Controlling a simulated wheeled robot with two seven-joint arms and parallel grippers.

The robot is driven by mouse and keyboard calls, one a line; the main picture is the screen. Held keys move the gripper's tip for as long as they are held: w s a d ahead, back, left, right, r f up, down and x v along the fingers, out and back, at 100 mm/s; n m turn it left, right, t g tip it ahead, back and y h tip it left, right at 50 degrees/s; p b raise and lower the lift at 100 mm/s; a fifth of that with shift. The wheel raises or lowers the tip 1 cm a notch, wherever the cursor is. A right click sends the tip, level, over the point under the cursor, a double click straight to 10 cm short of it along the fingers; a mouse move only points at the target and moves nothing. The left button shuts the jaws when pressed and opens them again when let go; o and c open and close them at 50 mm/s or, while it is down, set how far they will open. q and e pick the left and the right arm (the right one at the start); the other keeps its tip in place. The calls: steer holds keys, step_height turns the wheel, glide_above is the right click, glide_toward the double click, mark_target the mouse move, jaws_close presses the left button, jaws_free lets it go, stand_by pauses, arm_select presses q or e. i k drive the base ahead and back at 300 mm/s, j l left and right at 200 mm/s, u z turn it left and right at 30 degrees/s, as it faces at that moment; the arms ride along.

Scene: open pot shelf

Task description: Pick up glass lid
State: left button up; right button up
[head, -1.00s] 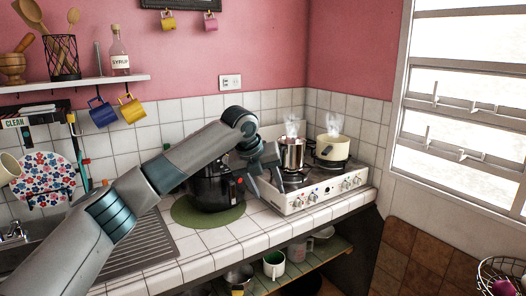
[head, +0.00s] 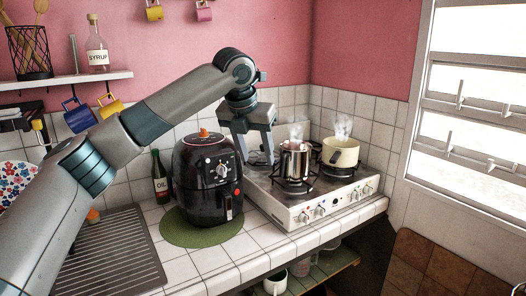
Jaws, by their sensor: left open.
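I cannot clearly make out a glass lid. My left gripper (head: 256,160) is open, its two fingers pointing down over the left part of the stove (head: 330,202), beside the steel pot (head: 295,162). Nothing shows between the fingers. The steel pot stands on a burner with steam above it. A cream pot (head: 341,153) with a dark handle steams on the burner to its right. The gripper hides part of the stove's back left. My right gripper is not in view.
A black air fryer (head: 208,178) stands on a green mat (head: 185,233) left of the gripper, with an oil bottle (head: 160,178) behind it. A drying rack (head: 115,250) is at the front left. A cup (head: 276,284) sits on the open shelf below the counter.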

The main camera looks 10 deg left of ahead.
mark_target(258, 153)
steer(key=i+j, duration=0.15)
steer(key=i, duration=0.35)
steer(key=i+j, duration=0.2)
steer(key=i, duration=0.25)
steer(key=i+j, duration=0.15)
steer(key=i, duration=0.35)
